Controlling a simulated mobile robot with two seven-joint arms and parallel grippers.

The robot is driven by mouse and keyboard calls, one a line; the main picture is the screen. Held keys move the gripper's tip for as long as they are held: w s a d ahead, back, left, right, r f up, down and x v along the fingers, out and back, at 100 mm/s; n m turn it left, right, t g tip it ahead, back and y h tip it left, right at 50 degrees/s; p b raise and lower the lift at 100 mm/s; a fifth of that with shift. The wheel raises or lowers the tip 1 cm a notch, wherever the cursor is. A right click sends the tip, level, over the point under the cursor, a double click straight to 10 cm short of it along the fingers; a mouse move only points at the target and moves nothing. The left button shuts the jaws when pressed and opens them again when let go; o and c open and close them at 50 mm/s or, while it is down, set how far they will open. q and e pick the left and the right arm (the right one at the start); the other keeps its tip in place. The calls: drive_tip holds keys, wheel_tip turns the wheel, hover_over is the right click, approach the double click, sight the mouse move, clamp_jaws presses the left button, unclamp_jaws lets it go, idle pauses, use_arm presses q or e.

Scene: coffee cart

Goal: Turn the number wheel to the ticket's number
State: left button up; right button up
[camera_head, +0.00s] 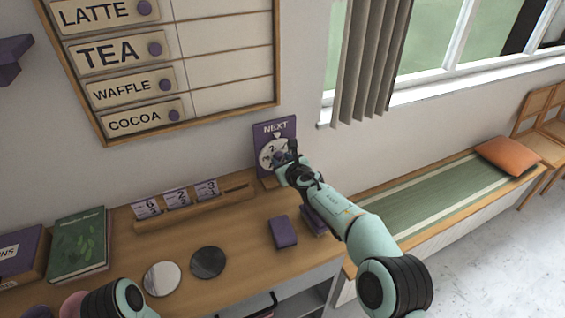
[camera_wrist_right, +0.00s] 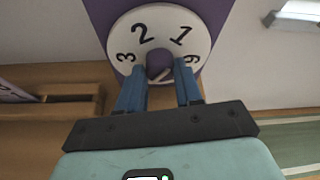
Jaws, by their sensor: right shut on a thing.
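The number wheel (camera_head: 266,154) is a white disc on a purple board (camera_head: 289,130) marked NEXT, standing against the wall at the back of the counter. A small white pointer shows above the disc. In the right wrist view the wheel (camera_wrist_right: 120,38) shows 3, 2, 1 and other partly covered digits around a purple knob (camera_wrist_right: 159,62). My right gripper (camera_wrist_right: 158,72) is shut on this knob, one blue finger on each side. In the head view my right gripper (camera_head: 284,160) covers the wheel's lower right. Ticket cards (camera_head: 178,197) stand in a wooden rack; their print is small. My left gripper is out of view.
A purple block (camera_head: 284,232) lies on the counter in front of the board. Two round discs, one pale (camera_head: 162,279) and one dark (camera_head: 208,262), lie left of it. A green book (camera_head: 80,243) is at the left. A wall menu board (camera_head: 188,123) hangs above.

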drive_tip(key=shift+r, duration=0.1)
idle(0.4)
drive_tip(key=o, duration=1)
drive_tip(key=shift+o, duration=0.2)
